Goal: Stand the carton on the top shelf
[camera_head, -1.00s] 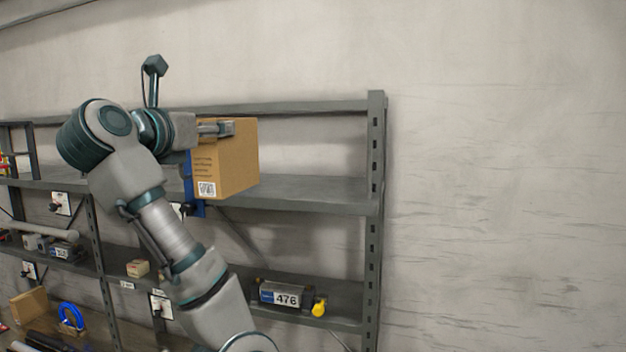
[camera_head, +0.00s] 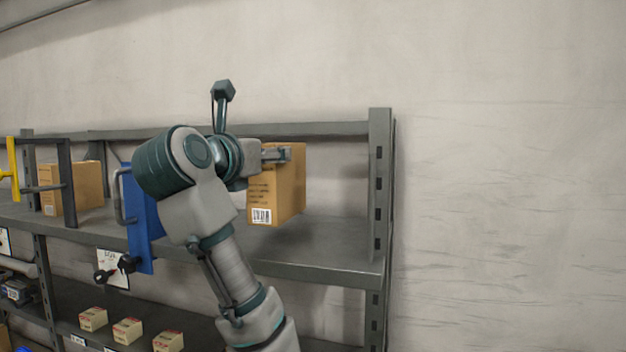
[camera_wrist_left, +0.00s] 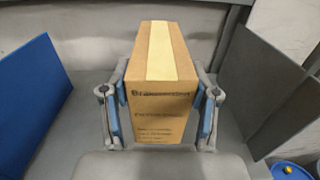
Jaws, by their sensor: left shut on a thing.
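My left gripper (camera_head: 278,155) is shut on the brown carton (camera_head: 275,198), with one finger on each side of it. The carton is upright, with a label low on its front. In the left wrist view the carton (camera_wrist_left: 160,100) shows its taped top and printed face between the finger pads (camera_wrist_left: 158,112). It is over the right part of the top shelf (camera_head: 320,245), between a blue panel and the right post. I cannot tell whether its base touches the shelf. My right gripper is not in view.
A blue panel (camera_head: 145,225) stands left of the held carton, and the grey post (camera_head: 380,190) is to its right. Another carton (camera_head: 88,185) sits farther left behind a dark frame (camera_head: 68,185). Small boxes (camera_head: 127,330) lie on the lower shelf. Shelf beside the carton is clear.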

